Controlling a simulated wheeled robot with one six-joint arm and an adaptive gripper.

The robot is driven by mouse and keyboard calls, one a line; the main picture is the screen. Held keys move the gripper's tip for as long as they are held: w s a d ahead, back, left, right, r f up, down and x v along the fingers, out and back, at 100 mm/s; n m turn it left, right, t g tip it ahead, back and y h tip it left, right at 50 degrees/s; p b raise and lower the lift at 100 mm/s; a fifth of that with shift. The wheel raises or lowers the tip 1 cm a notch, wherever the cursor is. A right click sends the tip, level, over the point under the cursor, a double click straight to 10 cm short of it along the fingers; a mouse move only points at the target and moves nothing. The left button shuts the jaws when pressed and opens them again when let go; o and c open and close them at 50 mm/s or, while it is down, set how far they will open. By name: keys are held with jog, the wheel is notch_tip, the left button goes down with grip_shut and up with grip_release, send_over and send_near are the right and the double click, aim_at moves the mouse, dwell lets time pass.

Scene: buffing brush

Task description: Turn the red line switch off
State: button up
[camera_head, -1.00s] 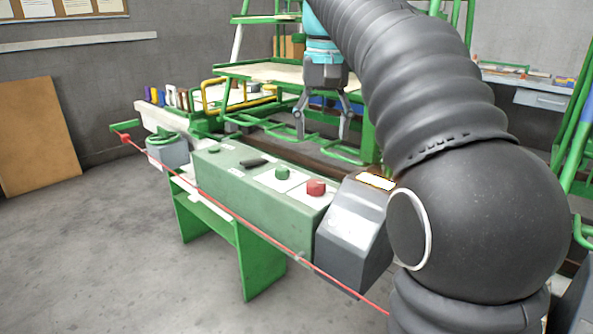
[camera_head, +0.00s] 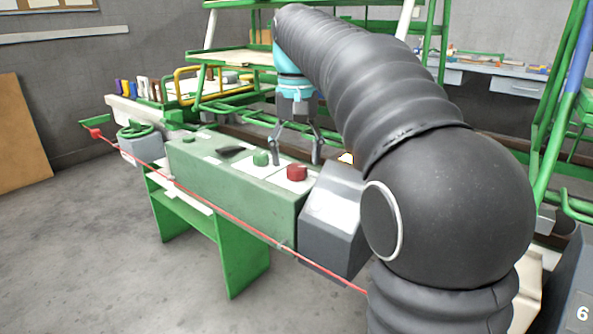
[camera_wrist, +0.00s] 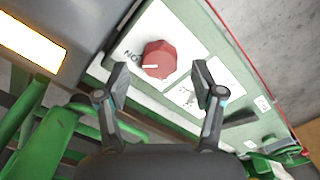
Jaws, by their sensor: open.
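The red line switch (camera_head: 297,173) is a red knob on a white plate, on top of the green control box (camera_head: 235,184). In the wrist view the red knob (camera_wrist: 160,55) shows a white pointer mark on its left side, near lettering that reads as an upside-down "ON". More lettering lies below right of it, too small to read surely. My gripper (camera_head: 296,160) is open and empty, its fingers pointing down close to the red knob. In the wrist view the gripper (camera_wrist: 160,80) has one fingertip on either side of the knob's lower edge, apart from it.
A green button (camera_head: 261,158) and a dark lever (camera_head: 232,151) sit left of the red switch. A grey sloped housing (camera_head: 332,215) adjoins the box's right end. A red cord (camera_head: 225,211) runs along the box front. A green handwheel (camera_head: 138,130) stands at far left.

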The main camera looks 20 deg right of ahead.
jog(key=shift+f, duration=1.2)
jog(key=c, duration=1.1)
jog(key=shift+c, duration=0.2)
